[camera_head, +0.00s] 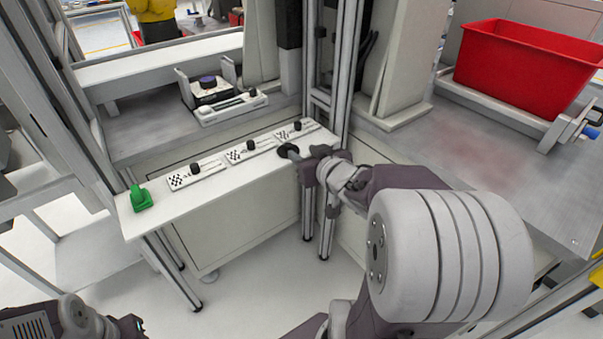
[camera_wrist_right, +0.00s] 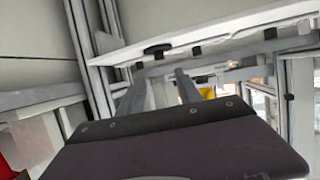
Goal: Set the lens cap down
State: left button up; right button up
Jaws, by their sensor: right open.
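The lens cap, a small black disc (camera_head: 287,148), appears to lie on the white bench (camera_head: 150,227) near its front right edge. It also shows in the right wrist view (camera_wrist_right: 157,49), just beyond the fingertips. My right gripper (camera_head: 299,158) is at the bench edge beside the cap, partly overlapping it in the head view. Its two fingers stand apart in the wrist view (camera_wrist_right: 160,78), with nothing held between them. My left gripper (camera_head: 130,325) shows only partly at the bottom left, far from the bench; its jaws cannot be made out.
Several checkered boards (camera_head: 197,174) with black knobs line the bench, and a green part (camera_head: 140,199) sits at its left end. A device with a dark round top (camera_head: 209,86) stands behind. A metal post (camera_head: 312,215) is close to my right gripper. A red crate (camera_head: 525,68) is at right.

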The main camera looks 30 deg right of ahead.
jog(key=s+a+f+g, duration=0.3)
jog(key=f+g, duration=0.1)
jog(key=f, duration=0.3)
jog(key=s+a+f+g, duration=0.2)
jog(key=a+f+g, duration=0.1)
jog(key=f, duration=0.4)
jog(key=s+a+f+n+g+y, duration=0.1)
jog(key=s+a+f+g+y, duration=0.1)
jog(key=s+a+f+g, duration=0.55)
notch_tip(320, 180, up, 27)
jog(key=s+t+p, duration=0.2)
jog(key=p, duration=2.3)
jog(key=shift+a, duration=0.3)
